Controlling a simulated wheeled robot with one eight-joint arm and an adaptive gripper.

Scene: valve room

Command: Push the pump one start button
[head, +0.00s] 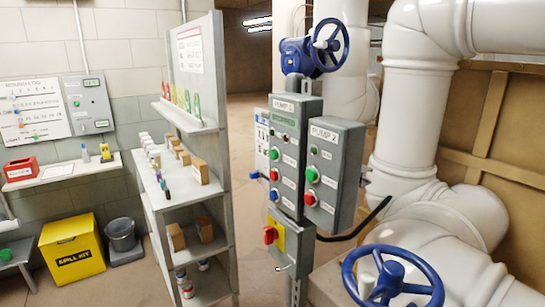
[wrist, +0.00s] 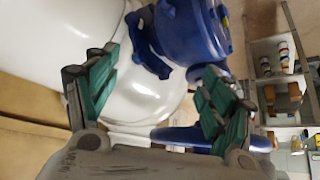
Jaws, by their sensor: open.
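The pump one box (head: 296,146) is a grey panel labelled PUMP 1, on a post in the middle of the head view. A green button (head: 275,153) sits on its face, with a red button (head: 273,175) and a blue one (head: 274,195) below; their small labels are unreadable. The PUMP 2 box (head: 336,170) stands to its right with its own green and red buttons. My gripper (wrist: 160,62) shows only in the wrist view, with teal finger pads apart and nothing held. It faces white pipe and a blue valve body (wrist: 190,32). No pump button shows there.
A blue handwheel (head: 327,45) is above the boxes; another (head: 393,277) is low at the front. A red switch on yellow (head: 271,235) is below. White pipes (head: 418,120) crowd the right.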

